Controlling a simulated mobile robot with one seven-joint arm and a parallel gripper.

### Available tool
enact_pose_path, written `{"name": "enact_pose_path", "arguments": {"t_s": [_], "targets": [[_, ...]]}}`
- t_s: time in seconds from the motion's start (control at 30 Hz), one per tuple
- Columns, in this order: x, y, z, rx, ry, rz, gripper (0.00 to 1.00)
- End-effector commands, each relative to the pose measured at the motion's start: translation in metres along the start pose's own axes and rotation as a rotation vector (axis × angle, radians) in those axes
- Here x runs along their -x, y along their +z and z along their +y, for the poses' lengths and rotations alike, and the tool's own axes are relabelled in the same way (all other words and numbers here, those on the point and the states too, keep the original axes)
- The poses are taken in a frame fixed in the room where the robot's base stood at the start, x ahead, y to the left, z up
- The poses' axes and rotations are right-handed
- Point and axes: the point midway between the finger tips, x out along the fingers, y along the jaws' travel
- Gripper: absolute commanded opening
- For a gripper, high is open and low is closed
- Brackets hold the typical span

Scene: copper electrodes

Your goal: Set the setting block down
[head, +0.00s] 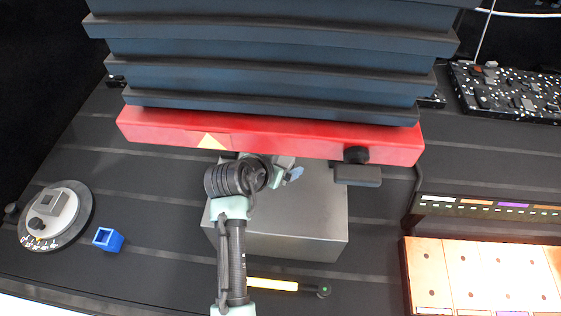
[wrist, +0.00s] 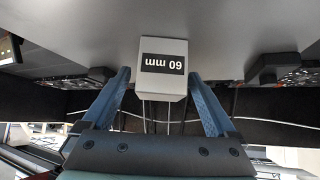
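The setting block (wrist: 163,85) is a light grey block with a black label that reads "60 mm" upside down in the wrist view. It touches or lies close against a wide grey surface (wrist: 220,30) at the top of that view. My gripper (wrist: 159,74) has its two blue fingers apart, one on each side of the block. A narrow gap shows between each finger and the block. In the head view my gripper (head: 290,172) is partly hidden below the red beam's edge, and I cannot make out the block there.
The red beam (head: 280,137) under dark blue bellows (head: 270,75) hangs close over my gripper. A grey pedestal (head: 300,245) stands below. A blue cube (head: 108,239) and a round dial (head: 52,218) are at left. Copper plates (head: 480,275) are at right.

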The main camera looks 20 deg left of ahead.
Motion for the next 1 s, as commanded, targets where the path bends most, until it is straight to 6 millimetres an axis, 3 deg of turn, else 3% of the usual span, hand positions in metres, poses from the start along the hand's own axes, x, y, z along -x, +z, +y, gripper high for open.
{"name": "enact_pose_path", "arguments": {"t_s": [0.37,0.8,1.0], "targets": [[0.011,-0.002,0.0,0.001,-0.001,0.002,0.92],[0.088,-0.001,-0.001,0.0,-0.002,0.004,0.92],[0.114,-0.002,-0.001,0.001,-0.002,0.002,0.92]]}}
